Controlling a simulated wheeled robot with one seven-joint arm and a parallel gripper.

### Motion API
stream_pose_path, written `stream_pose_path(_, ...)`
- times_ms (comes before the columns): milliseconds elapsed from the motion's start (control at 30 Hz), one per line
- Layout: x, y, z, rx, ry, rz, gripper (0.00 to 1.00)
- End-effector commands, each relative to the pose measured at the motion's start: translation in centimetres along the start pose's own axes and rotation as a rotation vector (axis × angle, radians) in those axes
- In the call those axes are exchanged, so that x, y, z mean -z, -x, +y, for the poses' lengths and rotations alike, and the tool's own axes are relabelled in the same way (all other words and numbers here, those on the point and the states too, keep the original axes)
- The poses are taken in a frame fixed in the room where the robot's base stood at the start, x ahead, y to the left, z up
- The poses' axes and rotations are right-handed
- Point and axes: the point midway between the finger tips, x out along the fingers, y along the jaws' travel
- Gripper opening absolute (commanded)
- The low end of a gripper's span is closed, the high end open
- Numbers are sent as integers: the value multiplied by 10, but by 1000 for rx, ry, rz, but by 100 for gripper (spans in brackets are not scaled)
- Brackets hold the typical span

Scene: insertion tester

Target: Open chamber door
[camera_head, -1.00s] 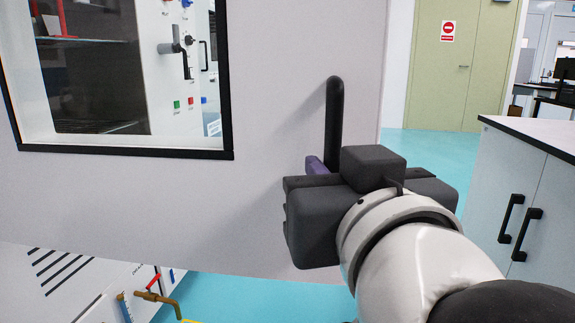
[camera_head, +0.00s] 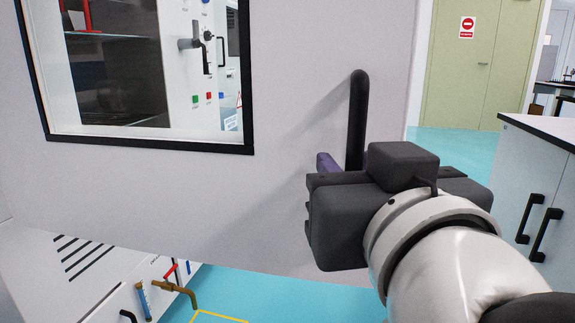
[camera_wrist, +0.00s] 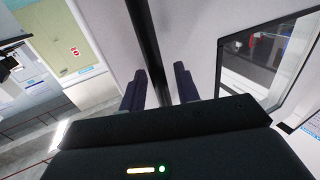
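The chamber door (camera_head: 290,185) is a large pale panel with a black-framed window, swung out from the chamber body. Its black vertical handle (camera_head: 357,120) is near its right edge. My gripper (camera_head: 340,165) is at the lower part of the handle, with one purple finger showing beside it. In the wrist view, the two dark fingers of my gripper (camera_wrist: 159,90) stand apart on either side of the handle (camera_wrist: 145,35). The fingertips' contact with the handle is partly hidden by the gripper body.
Below the door, the white lower housing (camera_head: 95,270) carries pipes and a red-handled valve (camera_head: 171,270). A white cabinet (camera_head: 520,185) with black handles stands close at the right. Blue floor (camera_head: 455,150) is clear behind, toward green double doors (camera_head: 485,85).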

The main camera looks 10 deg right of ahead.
Motion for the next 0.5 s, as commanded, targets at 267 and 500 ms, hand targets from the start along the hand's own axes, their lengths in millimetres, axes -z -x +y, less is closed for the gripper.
stream_pose_path(267,1,31,0,0,1,5,32)
stream_pose_path(500,0,68,0,1,2,3,32)
